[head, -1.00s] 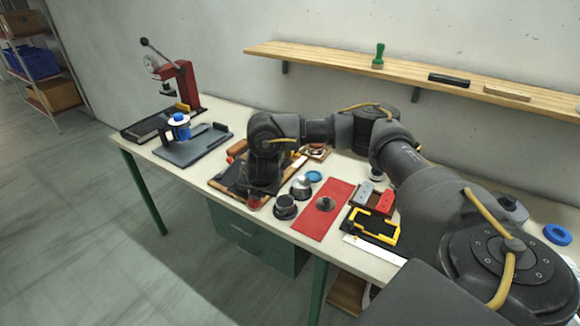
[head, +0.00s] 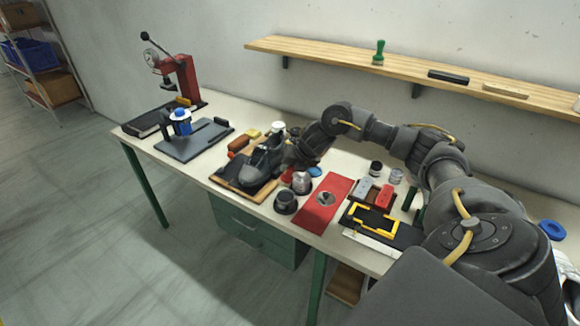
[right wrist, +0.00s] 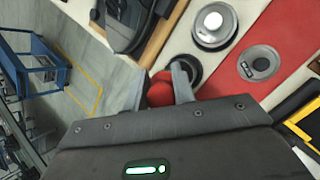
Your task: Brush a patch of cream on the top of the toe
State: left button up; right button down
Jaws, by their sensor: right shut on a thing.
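A dark grey shoe (head: 262,163) sits on a wood-edged board (head: 230,183) on the bench. It shows partly in the right wrist view (right wrist: 128,24). My right gripper (head: 289,168) is just right of the shoe, near two round tins. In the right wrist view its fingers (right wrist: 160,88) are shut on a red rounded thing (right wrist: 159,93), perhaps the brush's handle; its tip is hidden. A silver tin (head: 302,181) and a dark round tin (head: 286,200) stand in front of the gripper. I cannot make out any cream on the toe. My left gripper is out of view.
A red mat (head: 318,215) lies right of the tins, with a grey disc on it. A black and yellow frame (head: 375,222) is farther right. A blue lid (head: 315,171) lies behind the silver tin. A grey stand (head: 190,146) and red press (head: 182,75) are left.

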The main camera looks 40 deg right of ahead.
aim_at(290, 180)
jog(key=shift+f+b, duration=2.3)
jog(key=shift+f, duration=0.55)
jog(key=shift+f+b, duration=0.4)
jog(key=shift+f, duration=0.15)
jog(key=shift+r+p, duration=3.05)
jog(key=shift+r, duration=0.5)
